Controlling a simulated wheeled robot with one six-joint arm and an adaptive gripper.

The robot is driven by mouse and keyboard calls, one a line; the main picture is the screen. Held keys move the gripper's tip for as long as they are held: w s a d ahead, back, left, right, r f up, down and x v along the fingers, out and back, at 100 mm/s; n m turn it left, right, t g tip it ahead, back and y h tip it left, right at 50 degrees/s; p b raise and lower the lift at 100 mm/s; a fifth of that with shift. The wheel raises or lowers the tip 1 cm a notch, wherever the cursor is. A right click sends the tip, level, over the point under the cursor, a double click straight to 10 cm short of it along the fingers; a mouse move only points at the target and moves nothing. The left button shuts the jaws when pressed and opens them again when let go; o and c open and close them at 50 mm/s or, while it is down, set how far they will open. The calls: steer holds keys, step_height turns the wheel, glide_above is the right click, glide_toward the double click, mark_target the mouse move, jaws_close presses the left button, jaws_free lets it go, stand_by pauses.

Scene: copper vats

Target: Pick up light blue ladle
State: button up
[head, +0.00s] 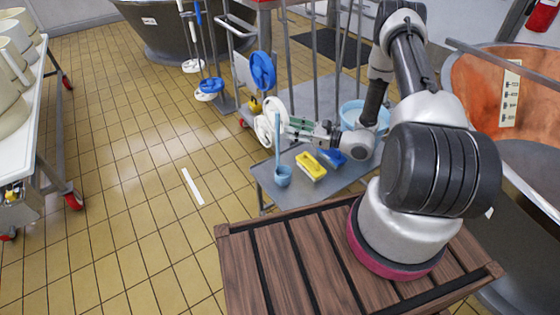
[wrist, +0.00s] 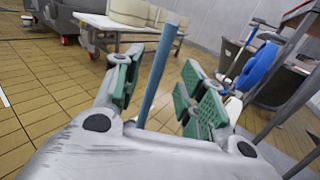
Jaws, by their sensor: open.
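The light blue ladle (head: 283,176) stands upright at the left end of a grey metal shelf in the head view, bowl down and handle up. My gripper (head: 288,128) is level with the upper part of the handle, its jaws pointing left. In the wrist view the ladle's handle (wrist: 157,72) rises, slightly tilted, between the two green-padded fingers of my gripper (wrist: 160,88). The fingers are spread, with a visible gap on each side of the handle. The ladle's bowl is hidden in the wrist view.
On the shelf (head: 262,178), a yellow brush (head: 311,166) and a blue item (head: 334,157) lie right of the ladle. A light blue bucket (head: 352,114) stands behind my arm. White round discs (head: 265,131) and a blue disc (head: 262,70) are close behind my gripper.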

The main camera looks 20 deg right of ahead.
mark_target(278, 124)
steer(key=shift+x, duration=3.05)
steer(key=shift+w, duration=0.1)
jaws_close()
